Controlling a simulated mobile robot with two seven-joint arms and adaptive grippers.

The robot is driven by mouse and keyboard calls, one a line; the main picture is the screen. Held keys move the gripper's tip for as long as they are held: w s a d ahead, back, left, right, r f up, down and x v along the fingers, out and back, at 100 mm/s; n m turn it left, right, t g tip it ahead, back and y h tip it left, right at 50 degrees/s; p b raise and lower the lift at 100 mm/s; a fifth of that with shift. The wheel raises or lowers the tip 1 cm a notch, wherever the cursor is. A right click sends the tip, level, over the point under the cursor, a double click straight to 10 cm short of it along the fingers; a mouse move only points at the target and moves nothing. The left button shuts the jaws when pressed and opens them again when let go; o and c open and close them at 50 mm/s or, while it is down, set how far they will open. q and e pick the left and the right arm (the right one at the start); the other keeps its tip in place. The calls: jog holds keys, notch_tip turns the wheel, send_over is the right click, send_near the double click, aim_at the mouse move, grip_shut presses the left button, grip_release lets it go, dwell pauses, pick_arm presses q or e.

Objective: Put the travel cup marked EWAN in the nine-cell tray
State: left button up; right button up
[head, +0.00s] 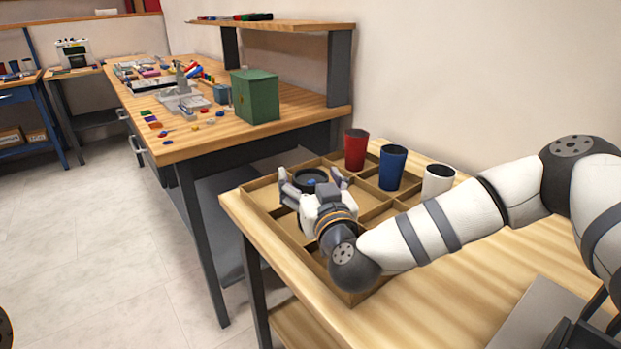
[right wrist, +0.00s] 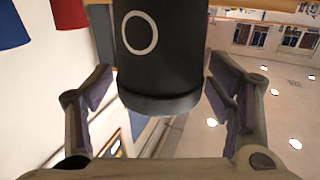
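The tray (head: 262,212) is a wooden grid of cells on the near table. A black travel cup (head: 311,176) is at its left part, its dark round opening facing up. In the right wrist view the black cup (right wrist: 160,62) carries a white ring-shaped mark; no name is readable. My right gripper (head: 315,188) has one finger on each side of this cup. In the right wrist view the fingers (right wrist: 160,92) are spread, with narrow gaps beside the cup. The gripper hides the cup's lower part in the head view. My left gripper is not in view.
Red (head: 356,149), blue (head: 392,167) and white (head: 438,181) cups stand along the tray's far right side. Several tray cells look empty. A workbench (head: 205,142) with a green box (head: 255,96) and small parts stands behind. Bare tabletop (head: 470,262) lies right of the tray.

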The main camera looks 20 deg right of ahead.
jog(key=shift+s+r, duration=0.1)
jog(key=shift+r, duration=0.1)
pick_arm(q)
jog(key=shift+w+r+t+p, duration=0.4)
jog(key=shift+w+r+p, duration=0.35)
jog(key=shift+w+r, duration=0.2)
pick_arm(e)
jog(key=s, duration=1.1)
jog(key=shift+s+a, duration=0.25)
jog(key=shift+s, duration=0.15)
